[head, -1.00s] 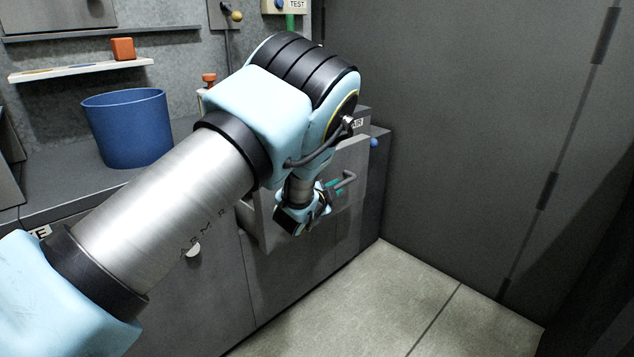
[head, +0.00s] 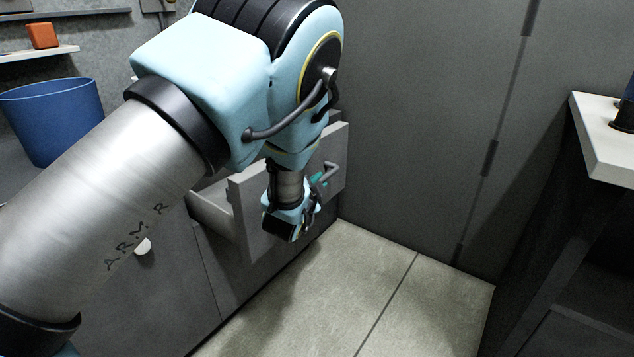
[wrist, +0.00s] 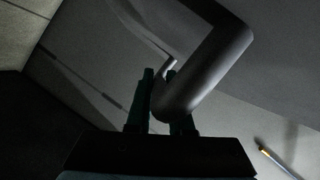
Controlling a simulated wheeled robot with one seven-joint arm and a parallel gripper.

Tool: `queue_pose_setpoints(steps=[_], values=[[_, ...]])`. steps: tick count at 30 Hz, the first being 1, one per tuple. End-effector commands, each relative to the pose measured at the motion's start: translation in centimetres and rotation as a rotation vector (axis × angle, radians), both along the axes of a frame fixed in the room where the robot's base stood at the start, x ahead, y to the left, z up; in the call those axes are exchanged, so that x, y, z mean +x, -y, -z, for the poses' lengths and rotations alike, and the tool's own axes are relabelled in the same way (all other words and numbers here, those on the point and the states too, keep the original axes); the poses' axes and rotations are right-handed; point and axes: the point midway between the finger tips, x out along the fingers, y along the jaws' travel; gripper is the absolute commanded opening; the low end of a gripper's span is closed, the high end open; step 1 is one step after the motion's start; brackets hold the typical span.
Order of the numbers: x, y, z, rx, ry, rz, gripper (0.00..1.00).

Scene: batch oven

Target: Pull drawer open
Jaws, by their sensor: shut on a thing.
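The grey drawer (head: 248,207) stands partly open, its front panel out from the cabinet and part of its inside showing at the left. Its grey bar handle (head: 331,168) is on the front panel, partly hidden by my gripper (head: 318,181). In the wrist view, the handle (wrist: 207,62) runs between the two dark green fingers of my gripper (wrist: 162,110), which is shut on it. My arm hides much of the cabinet and the drawer's upper part.
A blue bin (head: 50,115) stands on the counter at left, below a shelf with an orange block (head: 42,36). A pale-topped bench (head: 600,145) is at right. Tiled floor (head: 330,285) in front is clear. A thin stick (wrist: 277,161) shows in the wrist view.

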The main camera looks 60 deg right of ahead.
Motion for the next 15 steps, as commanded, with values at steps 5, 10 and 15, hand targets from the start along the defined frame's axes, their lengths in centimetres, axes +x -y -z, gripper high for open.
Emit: queue_pose_setpoints(steps=[5,10,15], values=[[-0.07,-0.03,0.12,0.003,-0.001,0.001,0.29],[-0.02,-0.01,0.07,0.002,-0.001,0.001,0.48],[0.0,0.0,0.04,0.001,0.0,0.001,0.5]])
